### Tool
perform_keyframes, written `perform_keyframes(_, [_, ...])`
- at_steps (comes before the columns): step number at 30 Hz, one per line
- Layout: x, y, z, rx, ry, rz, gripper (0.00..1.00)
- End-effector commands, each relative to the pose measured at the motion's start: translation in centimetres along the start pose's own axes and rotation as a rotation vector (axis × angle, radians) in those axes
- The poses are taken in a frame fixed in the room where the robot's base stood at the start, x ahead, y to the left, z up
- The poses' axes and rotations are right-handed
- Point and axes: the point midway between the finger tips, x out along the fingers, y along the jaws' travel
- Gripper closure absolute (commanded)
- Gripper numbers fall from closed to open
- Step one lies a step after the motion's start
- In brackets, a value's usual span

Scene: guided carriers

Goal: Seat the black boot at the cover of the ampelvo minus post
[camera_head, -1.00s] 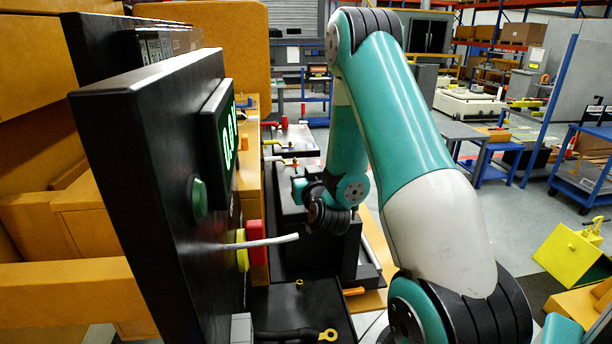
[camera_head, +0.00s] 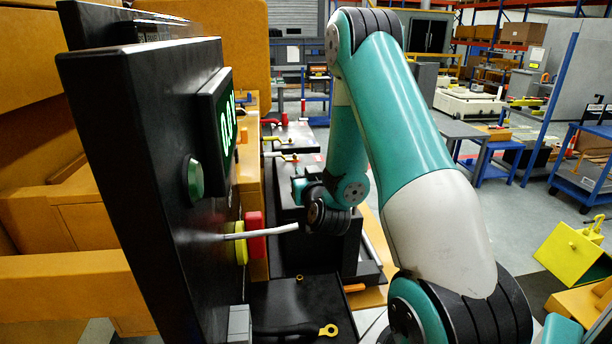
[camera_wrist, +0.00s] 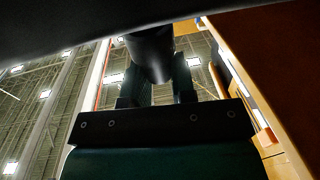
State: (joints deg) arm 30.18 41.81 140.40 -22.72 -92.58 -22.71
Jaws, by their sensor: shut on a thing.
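In the wrist view my gripper (camera_wrist: 157,88) is shut on a dark, rounded cylindrical piece, which looks like the black boot (camera_wrist: 151,55). The piece stands up between the two fingers. In the head view the end of my arm (camera_head: 328,214) is beyond the tip of a pale rod. The fingers and the boot are not clear there. I cannot pick out the ampelvo minus post or its cover in either view.
A black panel (camera_head: 140,150) with a green display (camera_head: 226,125) stands close at left. A pale rod (camera_head: 262,232) sticks out from it. Below are a black tray (camera_head: 285,305) and a yellow ring lug (camera_head: 328,331). A dark surface covers the wrist view's top.

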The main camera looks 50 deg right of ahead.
Motion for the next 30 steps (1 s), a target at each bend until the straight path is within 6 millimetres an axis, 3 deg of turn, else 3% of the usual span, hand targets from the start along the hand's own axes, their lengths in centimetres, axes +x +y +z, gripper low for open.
perform_keyframes(20, [0.0,0.0,1.3,0.0,0.0,0.0,1.0])
perform_keyframes(21, [0.0,0.0,1.3,0.0,0.0,0.0,0.71])
perform_keyframes(24, [0.0,0.0,1.3,0.0,0.0,0.0,0.48])
perform_keyframes(30, [0.0,0.0,1.3,0.0,0.0,0.0,0.46])
